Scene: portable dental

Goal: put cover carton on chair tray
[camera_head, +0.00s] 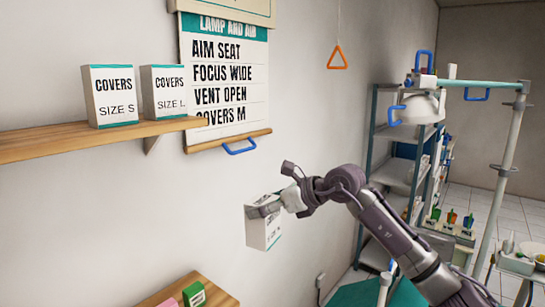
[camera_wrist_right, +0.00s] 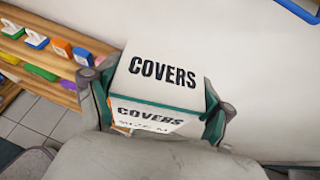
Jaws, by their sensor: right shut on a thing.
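A white cover carton (camera_head: 264,233) with a teal edge is held in the air in front of the white wall, below the shelf. My right gripper (camera_head: 268,207) is shut on it. In the right wrist view the carton (camera_wrist_right: 160,72) sits between the two fingers, one on each side, with "COVERS" on two faces and a smaller line that seems to read "SIZE M". A pale tray (camera_head: 514,264) with small items shows at the far right; I cannot tell whether it is the chair tray. My left gripper is not in view.
Cartons marked size S (camera_head: 110,97) and size L (camera_head: 164,92) stand on the wooden shelf (camera_head: 60,143). A lower wooden shelf (camera_head: 218,294) holds pink and green boxes. A metal rack (camera_head: 392,172) and a pole (camera_head: 508,160) stand at the right, above teal upholstery (camera_head: 365,292).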

